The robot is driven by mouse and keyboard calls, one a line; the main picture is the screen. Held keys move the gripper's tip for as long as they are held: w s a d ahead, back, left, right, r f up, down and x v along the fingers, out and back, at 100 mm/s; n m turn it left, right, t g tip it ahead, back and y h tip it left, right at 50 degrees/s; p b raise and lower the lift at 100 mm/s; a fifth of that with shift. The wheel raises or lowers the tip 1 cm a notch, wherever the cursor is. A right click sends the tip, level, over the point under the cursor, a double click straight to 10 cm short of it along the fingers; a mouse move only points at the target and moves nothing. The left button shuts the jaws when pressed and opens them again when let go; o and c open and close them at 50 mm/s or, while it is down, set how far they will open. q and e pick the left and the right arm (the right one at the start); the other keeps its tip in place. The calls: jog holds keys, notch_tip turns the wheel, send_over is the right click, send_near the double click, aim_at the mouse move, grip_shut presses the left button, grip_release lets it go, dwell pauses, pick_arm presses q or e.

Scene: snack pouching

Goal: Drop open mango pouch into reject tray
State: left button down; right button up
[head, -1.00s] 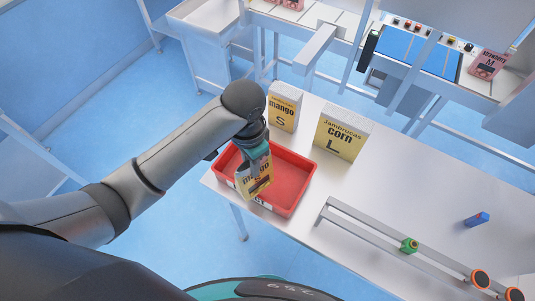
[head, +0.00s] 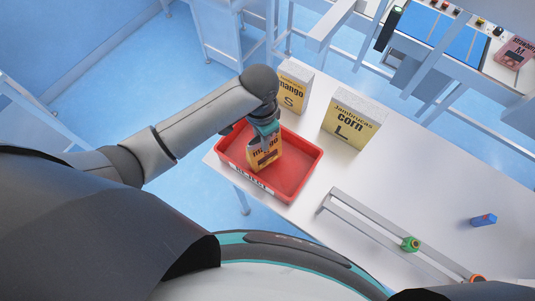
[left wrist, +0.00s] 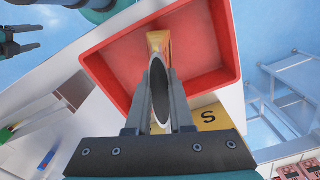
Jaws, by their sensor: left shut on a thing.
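The yellow mango pouch (head: 263,155) hangs inside the outline of the red reject tray (head: 298,168), towards its left half. My left gripper (head: 266,137) is shut on the pouch's top from above. In the left wrist view the pouch (left wrist: 158,42) shows between the fingers (left wrist: 160,75), with a grey oval opening at its mouth and the red tray (left wrist: 215,40) around it. I cannot tell whether the pouch touches the tray floor. My right gripper (left wrist: 36,39) shows at the top left of the left wrist view, its fingers apart and empty.
A mango box (head: 293,88) marked S and a corn box (head: 353,122) marked L stand behind the tray. A blue item (head: 483,220) lies farther right. The tabletop (head: 420,180) between is clear.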

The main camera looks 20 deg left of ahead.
pick_arm(q)
jog(key=shift+f, duration=0.15)
pick_arm(e)
jog(key=shift+w, duration=0.35)
pick_arm(q)
jog(key=c, duration=0.7)
grip_release()
jog(key=shift+r, duration=7.65)
pick_arm(e)
jog(key=shift+s+d+f, duration=0.1)
jog(key=shift+s, duration=0.1)
